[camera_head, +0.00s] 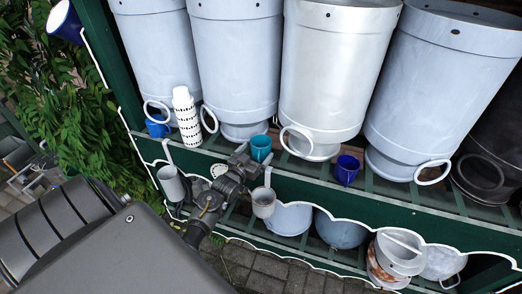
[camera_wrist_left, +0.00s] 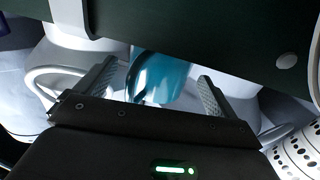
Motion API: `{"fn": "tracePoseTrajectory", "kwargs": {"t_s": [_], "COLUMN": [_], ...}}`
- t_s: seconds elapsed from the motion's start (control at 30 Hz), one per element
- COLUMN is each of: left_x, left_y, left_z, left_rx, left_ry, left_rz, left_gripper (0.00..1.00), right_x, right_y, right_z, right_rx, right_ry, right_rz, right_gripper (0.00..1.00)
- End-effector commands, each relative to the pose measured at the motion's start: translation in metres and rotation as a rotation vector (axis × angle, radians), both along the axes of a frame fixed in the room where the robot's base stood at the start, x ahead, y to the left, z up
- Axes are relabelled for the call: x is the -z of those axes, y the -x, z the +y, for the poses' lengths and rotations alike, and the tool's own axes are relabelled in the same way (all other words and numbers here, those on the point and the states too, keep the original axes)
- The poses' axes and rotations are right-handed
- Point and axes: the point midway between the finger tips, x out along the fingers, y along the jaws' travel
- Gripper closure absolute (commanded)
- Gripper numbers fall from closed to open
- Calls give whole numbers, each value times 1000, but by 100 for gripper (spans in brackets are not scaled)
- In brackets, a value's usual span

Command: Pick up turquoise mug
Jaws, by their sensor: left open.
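The turquoise mug (camera_head: 261,148) stands on the upper green shelf, in front of the large grey churns. In the left wrist view the mug (camera_wrist_left: 160,78) appears between the two fingers, with part of it cut off by a dark green shelf board. My left gripper (camera_head: 252,163) is open at the shelf's front edge, just before the mug. Its fingers (camera_wrist_left: 157,75) are spread wide on either side of the mug in the picture; I cannot tell whether they touch it. My right gripper is in neither view.
A white perforated stack (camera_head: 187,118) and a blue mug (camera_head: 158,126) stand to the left; a dark blue mug (camera_head: 347,170) stands to the right. The green shelf board (camera_wrist_left: 200,30) lies close to my gripper. A grey hanging pot (camera_head: 264,203) is just below it.

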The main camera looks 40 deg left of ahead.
Motion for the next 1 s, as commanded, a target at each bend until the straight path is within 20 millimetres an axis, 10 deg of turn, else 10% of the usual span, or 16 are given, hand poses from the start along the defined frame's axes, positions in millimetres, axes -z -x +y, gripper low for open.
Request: {"fn": "tracePoseTrajectory", "kwargs": {"t_s": [0.4, 0.8, 1.0], "left_x": [0, 0, 0], "left_y": [-18, -18, -18], "left_z": [3, 2, 2], "left_rx": [0, 1, 1], "left_ry": [-1, -1, -1], "left_rz": [0, 1, -1], "left_gripper": [6, 56, 56], "right_x": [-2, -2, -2], "right_y": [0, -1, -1], "right_z": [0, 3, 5], "right_rx": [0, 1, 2], "right_ry": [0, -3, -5], "right_rz": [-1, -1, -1], "right_gripper": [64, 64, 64]}}
